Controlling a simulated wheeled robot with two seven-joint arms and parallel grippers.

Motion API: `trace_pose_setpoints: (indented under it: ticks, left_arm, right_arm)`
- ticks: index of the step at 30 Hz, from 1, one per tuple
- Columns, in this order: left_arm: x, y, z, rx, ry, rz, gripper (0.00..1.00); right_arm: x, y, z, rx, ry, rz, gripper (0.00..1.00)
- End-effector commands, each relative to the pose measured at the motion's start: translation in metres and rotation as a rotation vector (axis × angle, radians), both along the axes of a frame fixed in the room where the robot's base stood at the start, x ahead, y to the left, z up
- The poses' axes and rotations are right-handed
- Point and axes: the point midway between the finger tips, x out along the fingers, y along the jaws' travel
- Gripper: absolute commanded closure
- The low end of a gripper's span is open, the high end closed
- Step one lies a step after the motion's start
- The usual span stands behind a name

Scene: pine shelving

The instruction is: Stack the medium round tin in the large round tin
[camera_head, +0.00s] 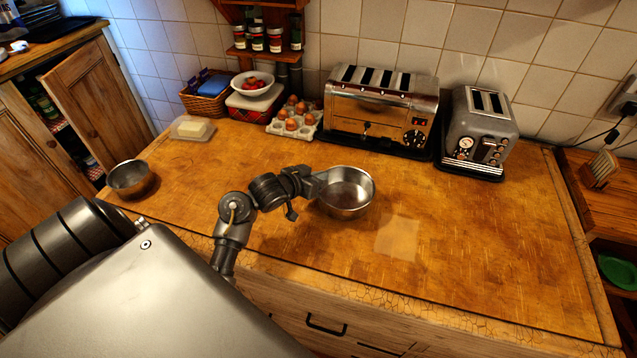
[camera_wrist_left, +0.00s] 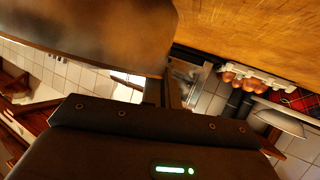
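The wider metal tin (camera_head: 347,192), by its size the large round tin, is upright at the middle of the counter. A smaller metal tin (camera_head: 130,180), which I take as the medium one, stands upright at the counter's left end. My left gripper (camera_head: 314,183) is at the wider tin's left rim. In the left wrist view my fingers (camera_wrist_left: 166,92) are close together at the edge of that tin's wall (camera_wrist_left: 95,30) and look shut on it; the tips are hidden. I cannot tell if the tin is slightly lifted. My right gripper is not in view.
A pale square (camera_head: 398,238) marks the counter right of the wider tin. Behind stand an egg tray (camera_head: 294,120), a wide toaster (camera_head: 378,110) and a smaller toaster (camera_head: 478,132). A butter dish (camera_head: 192,128) is at the back left. The counter's right front is clear.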

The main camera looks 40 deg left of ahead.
Motion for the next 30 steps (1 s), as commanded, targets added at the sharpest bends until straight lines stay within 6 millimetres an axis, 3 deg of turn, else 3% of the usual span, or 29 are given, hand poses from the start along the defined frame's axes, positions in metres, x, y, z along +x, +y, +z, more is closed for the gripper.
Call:
trace_pose_setpoints:
  ticks: [6, 15, 21, 30]
  left_arm:
    - [-0.001, 0.0, -0.022, -0.001, 0.002, 0.001, 1.0]
    - [-0.002, 0.0, -0.025, 0.001, 0.002, 0.001, 1.0]
    - [-0.002, 0.0, -0.025, 0.001, 0.003, 0.001, 0.76]
    - [-0.002, 0.0, -0.022, 0.001, 0.002, 0.002, 0.76]
  right_arm:
    - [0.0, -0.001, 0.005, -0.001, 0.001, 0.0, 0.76]
    - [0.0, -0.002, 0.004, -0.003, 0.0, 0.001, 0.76]
    - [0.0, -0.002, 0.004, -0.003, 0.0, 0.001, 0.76]
    - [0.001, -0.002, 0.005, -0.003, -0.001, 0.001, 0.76]
